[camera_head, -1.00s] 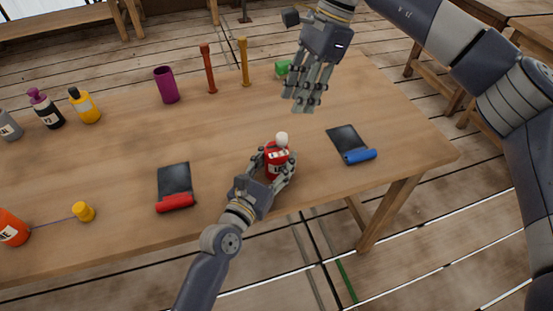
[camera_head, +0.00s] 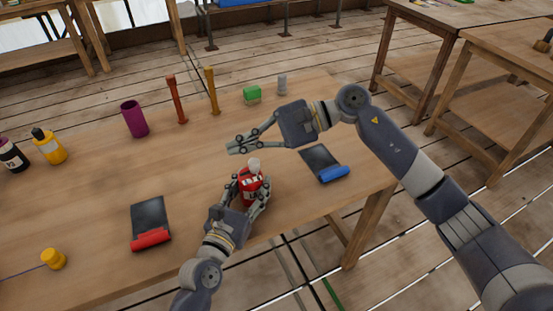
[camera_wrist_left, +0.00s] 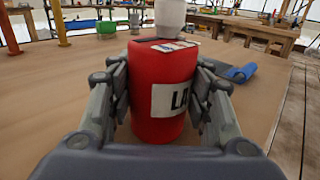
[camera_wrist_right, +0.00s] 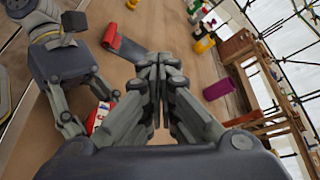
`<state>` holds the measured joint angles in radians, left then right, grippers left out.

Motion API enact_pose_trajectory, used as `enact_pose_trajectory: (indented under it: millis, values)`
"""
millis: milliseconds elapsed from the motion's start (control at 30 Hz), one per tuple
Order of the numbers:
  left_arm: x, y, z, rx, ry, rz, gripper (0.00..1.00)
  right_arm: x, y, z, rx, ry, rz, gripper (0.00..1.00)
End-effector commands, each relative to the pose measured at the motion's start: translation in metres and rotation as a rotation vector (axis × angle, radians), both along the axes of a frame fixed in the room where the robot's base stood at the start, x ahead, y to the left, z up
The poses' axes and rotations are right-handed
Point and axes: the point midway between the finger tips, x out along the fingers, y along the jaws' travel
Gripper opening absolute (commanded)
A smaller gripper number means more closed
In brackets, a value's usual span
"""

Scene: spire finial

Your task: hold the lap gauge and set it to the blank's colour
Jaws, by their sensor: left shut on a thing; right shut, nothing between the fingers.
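The lap gauge is a red cylinder (camera_head: 251,183) with a white knob (camera_head: 254,164) on top and a white label on its side. My left gripper (camera_head: 249,192) is shut around it and holds it upright at the table's front. In the left wrist view the red body (camera_wrist_left: 165,75) sits between the fingers, with part of the label hidden. My right gripper (camera_head: 238,146) is shut and empty, just behind and above the knob, apart from it in the head view. In the right wrist view the fingertips (camera_wrist_right: 160,65) are together. I cannot tell which thing is the blank.
A dark pad with a red roll (camera_head: 150,238) lies left, and one with a blue roll (camera_head: 332,173) lies right. At the back are a purple cup (camera_head: 134,120), an orange-red post (camera_head: 176,100), a yellow post (camera_head: 212,92), a green block (camera_head: 251,95) and a grey cylinder (camera_head: 282,84).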

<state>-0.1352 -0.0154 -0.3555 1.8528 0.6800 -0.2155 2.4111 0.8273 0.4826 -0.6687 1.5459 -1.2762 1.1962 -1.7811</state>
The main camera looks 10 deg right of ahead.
Motion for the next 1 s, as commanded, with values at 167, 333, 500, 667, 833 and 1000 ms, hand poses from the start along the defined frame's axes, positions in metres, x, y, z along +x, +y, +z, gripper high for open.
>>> enact_pose_trajectory:
  millis: [167,333,500,667,833,1000]
  values:
    - [0.0,0.0,0.0,0.0,0.001,-0.001,0.19,0.001,-0.025,-0.008,0.152,-0.143,-0.11,0.0]
    - [0.0,0.0,-0.001,0.0,0.001,-0.001,0.19,0.001,-0.055,-0.02,0.222,-0.305,-0.237,0.0]
    - [0.0,0.0,-0.001,0.0,0.001,-0.001,0.19,-0.004,-0.091,-0.038,0.223,-0.475,-0.373,0.0]
    - [0.0,0.0,-0.001,0.0,0.001,-0.001,0.19,-0.013,-0.128,-0.055,0.166,-0.633,-0.489,0.0]
    - [0.0,0.0,-0.001,0.0,0.001,-0.001,0.19,-0.022,-0.16,-0.068,0.085,-0.761,-0.575,0.0]
    - [0.0,0.0,0.0,0.0,0.001,-0.001,0.19,-0.028,-0.176,-0.073,0.031,-0.829,-0.612,0.0]
